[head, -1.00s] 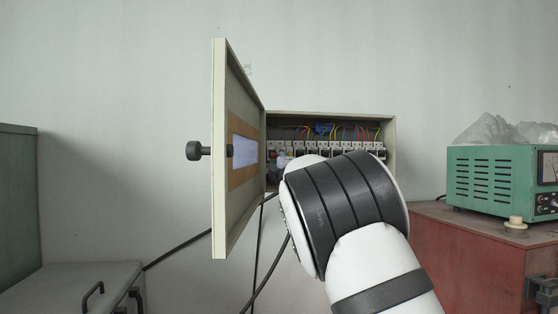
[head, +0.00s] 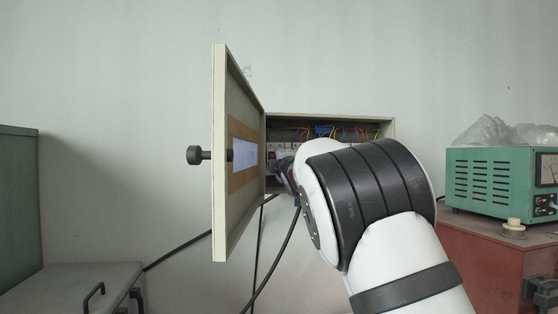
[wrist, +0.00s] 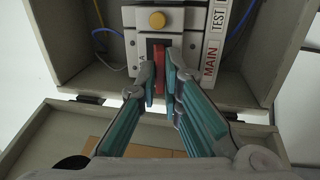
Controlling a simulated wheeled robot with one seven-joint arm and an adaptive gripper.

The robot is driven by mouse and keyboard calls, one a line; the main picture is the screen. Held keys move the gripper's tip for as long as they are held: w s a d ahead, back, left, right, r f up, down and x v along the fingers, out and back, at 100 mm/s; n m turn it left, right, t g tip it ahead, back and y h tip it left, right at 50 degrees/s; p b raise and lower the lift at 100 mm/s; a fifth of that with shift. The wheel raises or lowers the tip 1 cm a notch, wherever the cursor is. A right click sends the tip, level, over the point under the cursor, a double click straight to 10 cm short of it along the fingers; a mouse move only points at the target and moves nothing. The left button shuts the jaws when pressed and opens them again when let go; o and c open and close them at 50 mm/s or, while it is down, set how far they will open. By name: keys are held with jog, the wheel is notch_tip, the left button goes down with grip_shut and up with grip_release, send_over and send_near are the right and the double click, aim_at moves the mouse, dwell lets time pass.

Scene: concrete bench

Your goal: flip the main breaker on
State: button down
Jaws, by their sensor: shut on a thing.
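The main breaker (wrist: 138,52) is a pale block with a yellow round button (wrist: 157,20) and a red lever (wrist: 159,62) in a dark slot. A MAIN label (wrist: 209,61) and a TEST label (wrist: 217,18) are beside it. In the wrist view my gripper (wrist: 160,85) is shut on the red lever, one finger on each side. The fingers hide part of the lever, and I cannot tell whether it stands on or off. In the head view my gripper (head: 284,166) is at the left of the box opening, partly hidden by my arm.
The grey breaker box (head: 345,117) is on the wall, with wires inside. Its door (head: 219,150) stands open to the left, with a black knob (head: 195,155). Black cables (head: 272,268) hang below. A green instrument (head: 489,180) sits on a red cabinet (head: 480,255) at right.

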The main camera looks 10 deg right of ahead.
jog(key=shift+s+d+r+g, duration=0.1)
jog(key=shift+r+g, duration=0.3)
jog(key=shift+g, duration=0.3)
jog(key=shift+r+g+p, duration=0.25)
jog(key=shift+g+p, duration=0.15)
jog(key=shift+g, duration=0.3)
jog(key=shift+w+r+g+b, duration=0.2)
jog(key=shift+g+b, duration=0.55)
jog(key=shift+g, duration=0.15)
jog(key=shift+a+r+g+b, duration=0.25)
jog(key=shift+g+b, duration=0.55)
jog(key=shift+b, duration=0.35)
jog(key=c, duration=1.7)
grip_release()
jog(key=shift+d+r, duration=0.1)
